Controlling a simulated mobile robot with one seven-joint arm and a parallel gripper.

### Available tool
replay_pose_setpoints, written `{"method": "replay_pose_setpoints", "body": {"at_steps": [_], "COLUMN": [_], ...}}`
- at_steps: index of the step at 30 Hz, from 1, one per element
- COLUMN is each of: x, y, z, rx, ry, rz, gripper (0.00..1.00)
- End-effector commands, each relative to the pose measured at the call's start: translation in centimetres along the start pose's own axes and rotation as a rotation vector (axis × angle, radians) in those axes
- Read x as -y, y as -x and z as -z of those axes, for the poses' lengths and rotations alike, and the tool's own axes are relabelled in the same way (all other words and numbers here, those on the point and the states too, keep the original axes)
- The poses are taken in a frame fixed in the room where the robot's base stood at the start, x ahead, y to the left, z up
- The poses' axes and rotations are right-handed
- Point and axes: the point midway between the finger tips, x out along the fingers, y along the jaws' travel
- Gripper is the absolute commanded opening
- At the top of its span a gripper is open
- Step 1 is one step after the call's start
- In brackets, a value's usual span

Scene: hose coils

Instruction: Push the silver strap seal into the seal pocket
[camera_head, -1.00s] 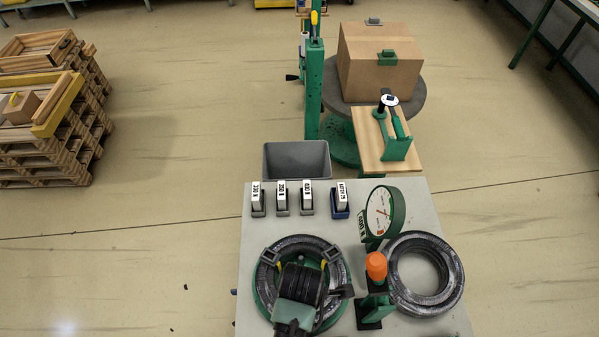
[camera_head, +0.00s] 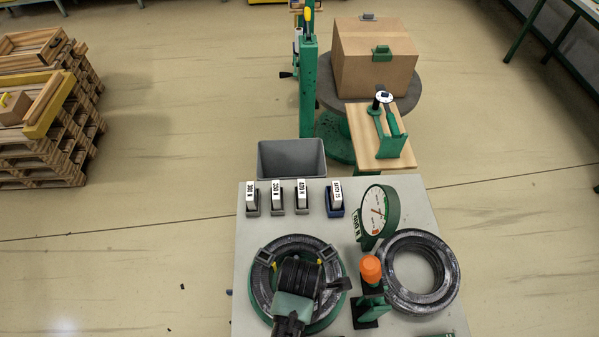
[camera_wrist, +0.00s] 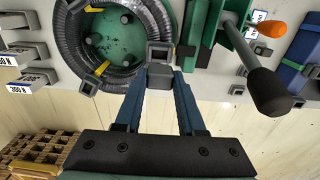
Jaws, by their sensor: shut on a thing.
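A black ribbed hose coil (camera_head: 258,283) lies on a round green former at the table's front left; the wrist view shows it too (camera_wrist: 70,45). Two square silver-grey frames sit on the coil, one at left (camera_head: 265,255) and one at right (camera_head: 327,254). My gripper (camera_wrist: 160,78) has its blue fingers closed on a small grey block, seemingly the silver strap seal (camera_wrist: 160,76), at the coil's edge. A square-mouthed grey frame (camera_wrist: 159,52), possibly the seal pocket, is right at the fingertips. I cannot tell whether seal and frame touch. My wrist hides the fingertips in the head view.
Several labelled grey and blue blocks (camera_head: 276,198) stand along the table's far edge. A dial gauge (camera_head: 378,213), an orange-topped green post (camera_head: 371,270) and a second coil (camera_head: 418,272) stand right of the former. A grey bin (camera_head: 291,160) is beyond the table.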

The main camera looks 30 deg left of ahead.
Motion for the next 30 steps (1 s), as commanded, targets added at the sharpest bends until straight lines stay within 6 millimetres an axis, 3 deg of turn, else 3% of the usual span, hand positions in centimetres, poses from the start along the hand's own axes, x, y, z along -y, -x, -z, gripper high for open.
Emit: {"method": "replay_pose_setpoints", "body": {"at_steps": [18,30], "x": [0.0,0.0], "y": [-4.6,-4.5], "z": [0.0,0.0], "rx": [0.0,0.0], "ry": [0.0,0.0], "rz": [0.0,-0.001], "gripper": [0.0,0.0]}}
